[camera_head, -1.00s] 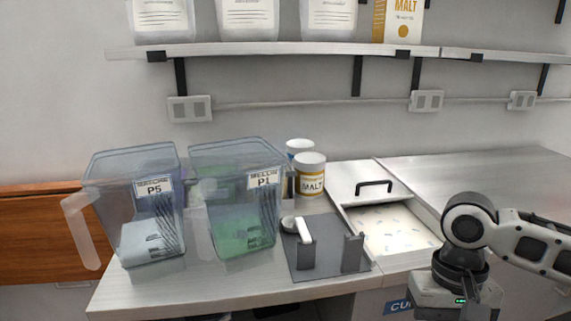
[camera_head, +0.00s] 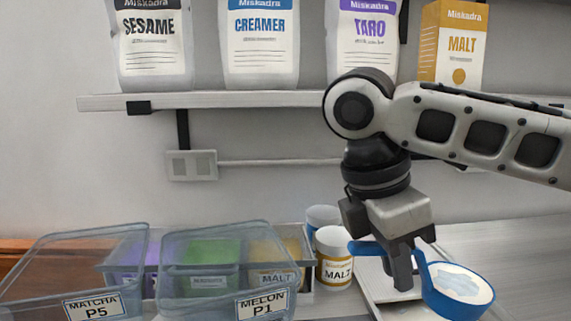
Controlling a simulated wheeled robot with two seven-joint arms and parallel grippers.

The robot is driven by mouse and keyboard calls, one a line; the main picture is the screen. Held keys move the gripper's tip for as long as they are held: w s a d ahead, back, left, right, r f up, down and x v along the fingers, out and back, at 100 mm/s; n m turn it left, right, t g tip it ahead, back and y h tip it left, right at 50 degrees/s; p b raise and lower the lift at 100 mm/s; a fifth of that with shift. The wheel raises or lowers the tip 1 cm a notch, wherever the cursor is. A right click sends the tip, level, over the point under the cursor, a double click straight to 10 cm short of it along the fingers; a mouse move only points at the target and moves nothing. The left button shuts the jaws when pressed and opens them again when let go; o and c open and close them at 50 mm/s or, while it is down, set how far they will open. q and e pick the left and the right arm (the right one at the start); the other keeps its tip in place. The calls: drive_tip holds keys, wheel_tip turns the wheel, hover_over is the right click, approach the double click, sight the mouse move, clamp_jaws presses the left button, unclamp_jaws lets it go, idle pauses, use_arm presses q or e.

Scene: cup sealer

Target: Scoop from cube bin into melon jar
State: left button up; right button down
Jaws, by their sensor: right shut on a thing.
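My right gripper (camera_head: 404,278) is shut on a blue scoop (camera_head: 434,292), pointing down over the counter right of the jars. The scoop's bowl holds pale, whitish-blue contents (camera_head: 459,283). The clear melon jar (camera_head: 172,283), labelled MELON P1, stands open at the bottom, left of the scoop and apart from it. Its lower part is cut off by the frame edge. The cube bin (camera_head: 377,279) shows partly behind and below the gripper; most of it is hidden. My left gripper is not in view.
The matcha jar (camera_head: 40,268), labelled P5, stands left of the melon jar. A malt tub (camera_head: 334,256) stands between the melon jar and the scoop. A wall shelf (camera_head: 250,102) with bags and a malt box (camera_head: 448,45) is above.

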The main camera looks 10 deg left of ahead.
drive_tip(key=s+a+r+n+t+y, duration=0.1)
drive_tip(key=s+a+r+n+y, duration=0.2)
drive_tip(key=s+a+r+n, duration=0.45)
drive_tip(key=s+a+r+n+t+y, duration=0.1)
drive_tip(key=s+a+r+n+y, duration=0.25)
drive_tip(key=r+n, duration=0.85)
drive_tip(key=w+a+f+n, duration=0.3)
drive_tip(key=f, duration=0.3)
drive_tip(key=shift+w+a, duration=0.3)
drive_tip(key=shift+w, duration=0.1)
drive_tip(key=c, duration=2.1)
unclamp_jaws()
clamp_jaws()
